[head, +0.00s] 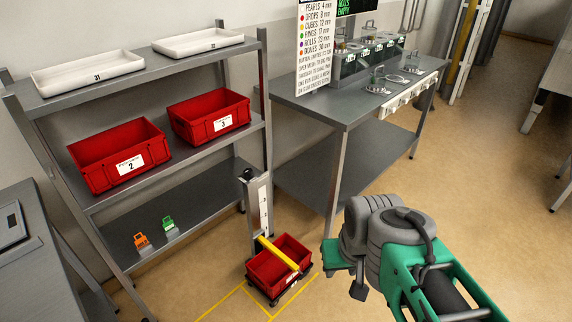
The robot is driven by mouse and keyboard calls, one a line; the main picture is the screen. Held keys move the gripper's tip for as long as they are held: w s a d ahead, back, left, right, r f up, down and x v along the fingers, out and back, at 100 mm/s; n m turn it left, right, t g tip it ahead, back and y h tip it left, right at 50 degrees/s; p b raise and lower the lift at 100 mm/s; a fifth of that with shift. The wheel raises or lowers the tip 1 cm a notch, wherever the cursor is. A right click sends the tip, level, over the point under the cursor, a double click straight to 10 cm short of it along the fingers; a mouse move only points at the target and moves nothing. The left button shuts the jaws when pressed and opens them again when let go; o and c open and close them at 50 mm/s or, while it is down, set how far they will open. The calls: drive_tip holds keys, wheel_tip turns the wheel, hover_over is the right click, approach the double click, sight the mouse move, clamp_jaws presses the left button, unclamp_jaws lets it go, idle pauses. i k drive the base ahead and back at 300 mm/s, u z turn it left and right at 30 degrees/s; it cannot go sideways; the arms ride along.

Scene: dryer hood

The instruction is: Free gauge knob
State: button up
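A gauge post (264,205) with a white scale strip stands on the floor beside the shelf. A small dark knob (247,174) shows at its top. A yellow bar (278,252) reaches from the post's lower part across a red crate (262,270). The crate sits on a dark wheeled base. My gripper (345,269) is at the lower right, to the right of the crate and apart from the post and knob. A green plate and a dark tip show at its end. Its finger opening is hidden or unclear.
A grey shelf (190,144) holds white trays, red bins 2 and 3, and small orange and green clips. A steel table (345,108) with glass containers stands behind the post. Yellow lines (232,303) mark the floor. Open floor lies to the right.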

sight(248, 173)
drive_tip(key=z, duration=1.1)
drive_tip(key=i, duration=2.85)
drive_tip(key=u, duration=3.65)
drive_tip(key=i, duration=0.5)
drive_tip(key=z, duration=0.05)
